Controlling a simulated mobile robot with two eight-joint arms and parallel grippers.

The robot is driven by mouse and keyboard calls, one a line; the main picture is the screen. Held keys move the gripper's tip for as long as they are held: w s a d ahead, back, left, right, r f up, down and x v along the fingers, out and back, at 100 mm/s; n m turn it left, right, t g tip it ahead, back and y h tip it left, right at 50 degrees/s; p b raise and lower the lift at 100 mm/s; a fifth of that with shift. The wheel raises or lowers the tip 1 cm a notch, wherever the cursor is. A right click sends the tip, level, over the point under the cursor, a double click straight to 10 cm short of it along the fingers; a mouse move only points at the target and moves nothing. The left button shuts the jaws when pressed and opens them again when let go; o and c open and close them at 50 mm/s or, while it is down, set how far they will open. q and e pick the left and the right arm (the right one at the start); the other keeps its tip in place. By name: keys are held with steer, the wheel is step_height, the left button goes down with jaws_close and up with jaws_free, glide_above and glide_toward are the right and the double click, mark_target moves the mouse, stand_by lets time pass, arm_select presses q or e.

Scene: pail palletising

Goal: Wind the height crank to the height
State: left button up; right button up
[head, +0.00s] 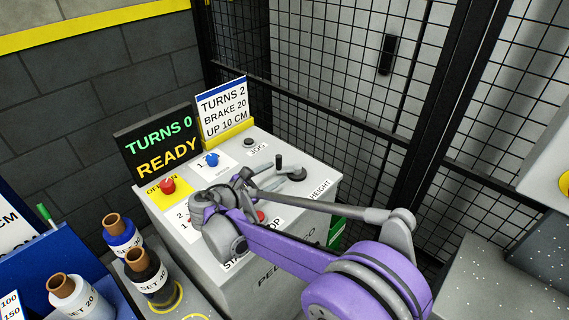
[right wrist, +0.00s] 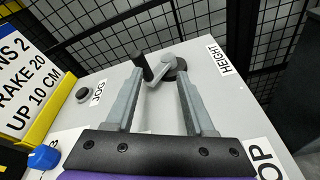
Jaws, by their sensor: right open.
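The height crank (head: 297,174) is a grey arm with a black upright handle on the grey console top, beside the HEIGHT label (head: 319,190). In the right wrist view the crank (right wrist: 160,67) lies just beyond my fingertips. Its black handle is near the left fingertip and its dark hub near the right one. My right gripper (head: 272,181) is open with nothing between its fingers; it also shows in the right wrist view (right wrist: 160,82). Whether a finger touches the crank I cannot tell. The display (head: 158,147) reads TURNS 0, READY. My left gripper is not in view.
A card (head: 223,106) reads TURNS 2, BRAKE 20, UP 10 CM. The console also has a red button (head: 168,185), a blue knob (head: 212,159) and a JOG button (head: 249,143). Labelled bottles (head: 146,275) stand left. A black mesh fence (head: 335,70) rises behind.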

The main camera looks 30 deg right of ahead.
steer(key=n, duration=0.1)
steer(key=a+n+h, duration=0.1)
steer(key=w+n+t+b, duration=0.1)
steer(key=n, duration=0.1)
steer(key=shift+a+f+h, duration=0.3)
steer(key=shift+a+f, duration=0.05)
steer(key=shift+a, duration=0.05)
steer(key=shift+w+a+r+n+t+h, duration=0.2)
steer(key=shift+a+n+t+h, duration=0.15)
steer(key=shift+n, duration=0.45)
arm_select(q)
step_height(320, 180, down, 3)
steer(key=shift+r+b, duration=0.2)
steer(key=shift+b, duration=0.15)
arm_select(e)
steer(key=x, duration=1.1)
steer(key=shift+c, duration=0.3)
steer(key=shift+a, duration=0.1)
jaws_close()
